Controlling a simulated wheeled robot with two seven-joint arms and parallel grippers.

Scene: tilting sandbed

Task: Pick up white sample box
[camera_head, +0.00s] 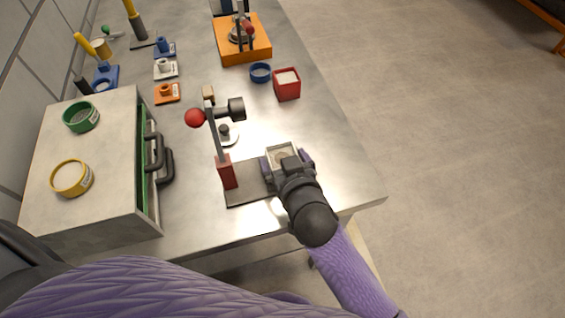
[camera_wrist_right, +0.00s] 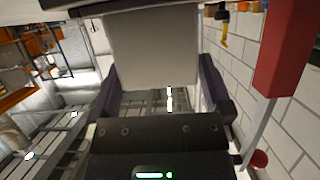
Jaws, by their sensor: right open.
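The white sample box (camera_head: 281,150) stands near the front right of the metal table, at the dark plate's right end, with something brownish inside. My right gripper (camera_head: 286,161) is open, with one purple-grey finger on each side of the box. The gripper hides the box's near part. In the right wrist view the box shows as a broad pale face (camera_wrist_right: 150,48) in front of and between the fingers (camera_wrist_right: 160,88). I cannot tell whether either finger touches it. My left gripper is out of view.
A red post (camera_head: 228,172) with a lever and red ball stands left of the box. A grey drawer cabinet (camera_head: 115,213) carries green and yellow rings. A red box (camera_head: 287,86), blue ring (camera_head: 260,72) and orange stand (camera_head: 258,50) are farther back. The table's right edge is close.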

